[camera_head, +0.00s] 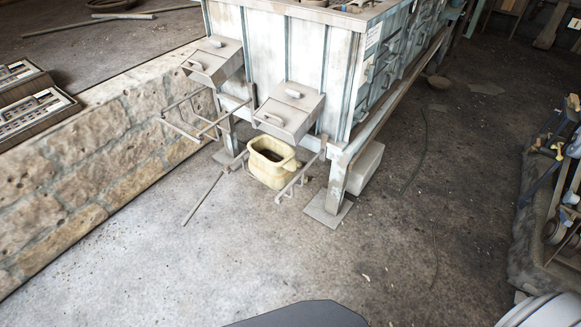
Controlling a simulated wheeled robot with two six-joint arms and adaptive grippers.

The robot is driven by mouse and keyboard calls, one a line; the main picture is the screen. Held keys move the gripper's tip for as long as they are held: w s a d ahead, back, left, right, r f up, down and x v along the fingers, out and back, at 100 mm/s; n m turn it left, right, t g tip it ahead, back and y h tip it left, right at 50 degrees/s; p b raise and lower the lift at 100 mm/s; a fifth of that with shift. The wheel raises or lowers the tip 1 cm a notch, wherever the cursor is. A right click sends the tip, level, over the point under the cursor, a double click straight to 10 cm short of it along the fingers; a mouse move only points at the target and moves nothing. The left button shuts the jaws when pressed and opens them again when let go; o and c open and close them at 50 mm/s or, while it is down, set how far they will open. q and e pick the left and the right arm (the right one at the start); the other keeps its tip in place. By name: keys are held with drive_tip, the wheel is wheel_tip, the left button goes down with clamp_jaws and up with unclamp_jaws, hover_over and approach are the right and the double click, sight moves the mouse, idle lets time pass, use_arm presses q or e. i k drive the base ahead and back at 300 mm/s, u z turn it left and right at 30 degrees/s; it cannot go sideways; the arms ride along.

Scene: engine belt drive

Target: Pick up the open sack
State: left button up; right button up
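I cannot clearly make out an open sack in the head view. A lumpy grey-brown form (522,236) stands at the right edge, cut off by the picture. I cannot tell whether it is a sack, stone or something else. Tools and round parts (562,205) lie on or beside it. Neither of my grippers is in view.
A worn pale metal cabinet (310,60) stands at the top centre, with trays and rods sticking out. A low stone wall (95,165) runs along the left. The middle floor (410,235) is mostly clear.

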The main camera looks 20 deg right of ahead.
sight(271, 161)
drive_tip(key=z, duration=1.55)
drive_tip(key=i, duration=3.1)
drive_tip(key=u, duration=2.65)
